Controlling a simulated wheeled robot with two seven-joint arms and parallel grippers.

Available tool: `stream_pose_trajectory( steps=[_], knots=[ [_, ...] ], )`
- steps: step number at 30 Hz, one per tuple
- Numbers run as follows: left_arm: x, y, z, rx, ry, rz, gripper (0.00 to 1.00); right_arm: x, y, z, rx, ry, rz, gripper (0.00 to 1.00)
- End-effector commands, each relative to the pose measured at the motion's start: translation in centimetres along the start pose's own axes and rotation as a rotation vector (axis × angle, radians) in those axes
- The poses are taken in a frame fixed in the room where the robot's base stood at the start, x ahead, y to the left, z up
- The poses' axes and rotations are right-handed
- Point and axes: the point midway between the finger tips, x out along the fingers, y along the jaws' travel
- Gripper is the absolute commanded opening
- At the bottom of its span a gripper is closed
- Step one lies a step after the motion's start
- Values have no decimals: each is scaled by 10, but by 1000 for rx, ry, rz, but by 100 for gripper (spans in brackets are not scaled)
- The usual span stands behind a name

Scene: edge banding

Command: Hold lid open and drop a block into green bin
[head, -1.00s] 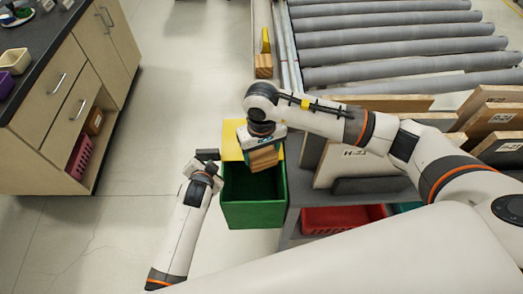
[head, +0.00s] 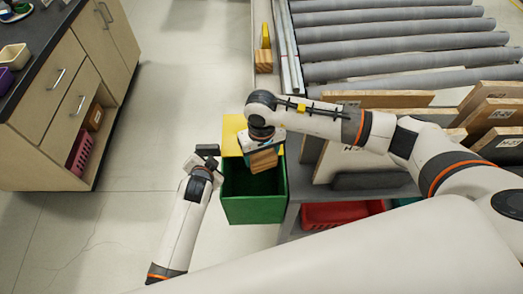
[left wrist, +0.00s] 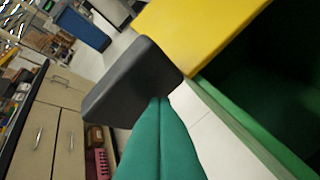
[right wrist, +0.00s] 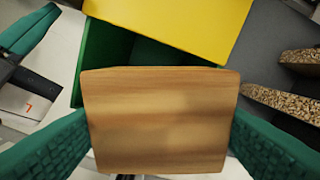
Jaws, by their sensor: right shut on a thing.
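The green bin (head: 253,209) stands on the floor left of the grey bench, its dark inside visible from above. Its yellow lid (head: 233,130) is open at the far side. My right gripper (head: 262,152) is shut on a wooden block (head: 264,160) over the bin opening; the block (right wrist: 158,120) sits between the green fingers in the right wrist view. My left gripper (head: 208,160) is beside the lid's left edge. Its green fingers (left wrist: 160,130) look closed together, with a dark block-like piece (left wrist: 135,80) at their tips, close to the lid (left wrist: 200,30).
A roller conveyor (head: 400,45) is at the upper right. Upright boards (head: 490,115) stand on the bench, with a red bin (head: 340,213) below. A drawer cabinet (head: 70,100) is at the left. Floor between cabinet and bin is clear.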

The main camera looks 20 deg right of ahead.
Motion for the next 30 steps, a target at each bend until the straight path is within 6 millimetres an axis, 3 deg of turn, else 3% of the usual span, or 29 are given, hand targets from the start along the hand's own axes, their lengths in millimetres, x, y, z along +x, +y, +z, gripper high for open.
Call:
stream_pose_trajectory(
  steps=[7,8,12,30],
  knots=[
    [0,2,2,0,-5,4,0,1,0,0,-1,-1,1,42],
    [0,2,2,0,-5,4,0,0,0,0,-1,-1,1,71],
    [0,2,2,0,-5,4,0,0,0,0,-1,-1,1,93],
    [0,2,2,0,-5,4,0,1,0,0,-1,0,0,93]
  ],
)
